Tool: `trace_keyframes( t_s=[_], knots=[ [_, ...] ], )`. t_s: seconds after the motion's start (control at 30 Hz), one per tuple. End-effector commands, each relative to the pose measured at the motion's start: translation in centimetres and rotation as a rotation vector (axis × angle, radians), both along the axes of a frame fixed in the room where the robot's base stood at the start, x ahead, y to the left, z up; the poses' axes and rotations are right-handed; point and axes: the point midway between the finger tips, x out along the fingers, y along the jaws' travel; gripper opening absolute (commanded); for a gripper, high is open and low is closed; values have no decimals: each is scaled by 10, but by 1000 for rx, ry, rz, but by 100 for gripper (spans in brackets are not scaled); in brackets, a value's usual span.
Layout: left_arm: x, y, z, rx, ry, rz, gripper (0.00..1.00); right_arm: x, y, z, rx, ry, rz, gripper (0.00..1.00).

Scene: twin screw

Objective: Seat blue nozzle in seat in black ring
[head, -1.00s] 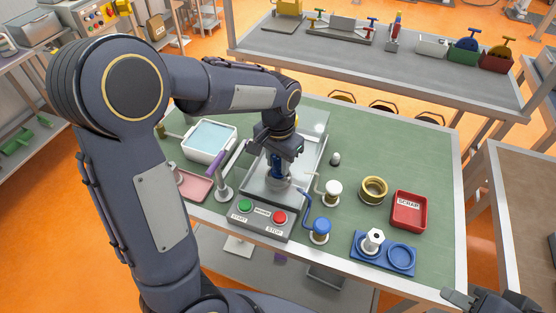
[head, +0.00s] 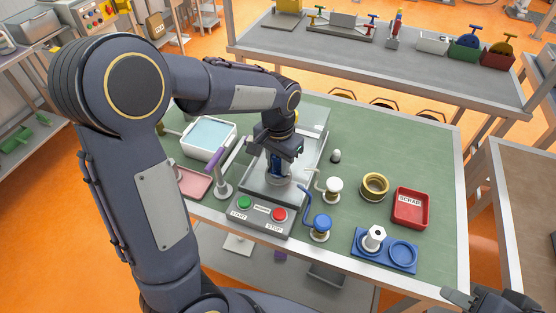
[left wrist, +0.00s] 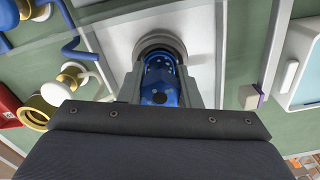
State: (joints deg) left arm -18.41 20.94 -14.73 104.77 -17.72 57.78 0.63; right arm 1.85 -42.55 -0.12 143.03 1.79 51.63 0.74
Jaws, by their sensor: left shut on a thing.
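The blue nozzle (head: 275,167) is upright between the fingers of my left gripper (head: 276,160). My left gripper is shut on it, and the nozzle's blue top with dark holes shows between the fingers in the left wrist view (left wrist: 160,82). The dark ring (left wrist: 163,43) curves around the far side of the nozzle there. In the head view the grey ring (head: 279,180) is directly under the nozzle on the metal plate. The fingers hide the near side, so I cannot tell how deep the nozzle sits. My right gripper (head: 458,296) is partly in view at the bottom right corner, empty.
A control box (head: 262,214) with green and red buttons stands in front of the plate. Blue-topped (head: 321,224) and white-topped (head: 333,187) posts with cranks stand to the right. A brass ring (head: 374,185), red scrap bin (head: 411,207) and blue holder (head: 385,252) are further right.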

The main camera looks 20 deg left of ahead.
Motion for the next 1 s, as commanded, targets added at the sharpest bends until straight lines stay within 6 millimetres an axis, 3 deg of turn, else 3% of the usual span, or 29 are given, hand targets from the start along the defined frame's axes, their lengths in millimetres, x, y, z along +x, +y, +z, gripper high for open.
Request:
trace_keyframes(
  t_s=[0.8, 0.83, 1.0],
  knots=[
    [0, 0, -2, 0, 0, 0, 3, 0, 0, 0, 0, 0, 0, 36],
    [0, 0, -2, 0, 0, 0, 34, 0, 0, 0, 0, 0, 0, 36],
    [0, 0, -2, 0, 0, 0, 56, 0, 0, 0, 0, 0, 0, 36]
  ],
)
